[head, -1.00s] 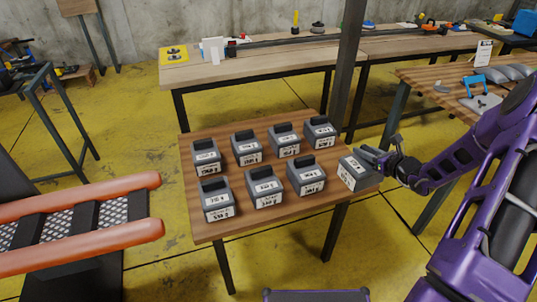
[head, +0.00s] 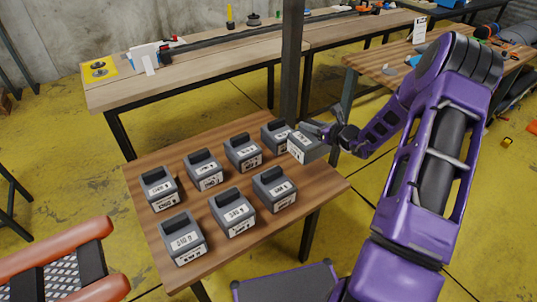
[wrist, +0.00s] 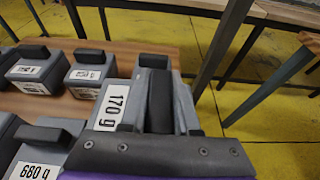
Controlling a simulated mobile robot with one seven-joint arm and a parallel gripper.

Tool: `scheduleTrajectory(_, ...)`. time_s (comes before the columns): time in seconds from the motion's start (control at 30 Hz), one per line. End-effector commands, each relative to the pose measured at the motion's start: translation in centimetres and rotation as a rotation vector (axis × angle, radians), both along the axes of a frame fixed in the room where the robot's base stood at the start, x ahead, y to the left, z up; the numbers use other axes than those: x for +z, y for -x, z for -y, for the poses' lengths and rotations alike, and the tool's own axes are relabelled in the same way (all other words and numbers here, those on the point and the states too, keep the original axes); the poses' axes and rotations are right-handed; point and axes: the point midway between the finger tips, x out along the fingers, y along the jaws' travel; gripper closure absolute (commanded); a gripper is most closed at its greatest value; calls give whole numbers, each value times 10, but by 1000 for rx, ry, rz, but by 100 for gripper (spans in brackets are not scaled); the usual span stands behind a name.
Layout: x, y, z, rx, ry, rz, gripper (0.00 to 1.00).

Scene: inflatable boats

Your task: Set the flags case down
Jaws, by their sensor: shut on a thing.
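A grey case (head: 304,150) with a white label is held in my gripper (head: 326,132), near the right edge of the small wooden table (head: 316,190). In the wrist view the held case (wrist: 106,122) has a sideways label reading 170 g. My gripper (wrist: 155,100) is shut on its dark handle. In the head view the case overlaps the far right case of the back row; I cannot tell its height above the table. No label names flags, so I cannot confirm which case that is.
Several similar grey cases with black handles stand in two rows, including one at the front left (head: 183,238). The table's right corner is bare. A dark post (head: 291,60) rises behind it. Long workbenches (head: 200,75) stand beyond.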

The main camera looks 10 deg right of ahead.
Motion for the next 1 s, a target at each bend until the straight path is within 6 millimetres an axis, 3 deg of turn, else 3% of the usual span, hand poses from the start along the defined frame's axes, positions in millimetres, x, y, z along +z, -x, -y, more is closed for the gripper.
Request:
scheduleTrajectory(0.2, -41, 0, 0, 0, -3, -3, 100)
scheduleTrajectory(0.67, -93, 0, -1, 0, -2, -3, 100)
scheduleTrajectory(1.0, -99, 0, 0, 0, 0, 0, 100)
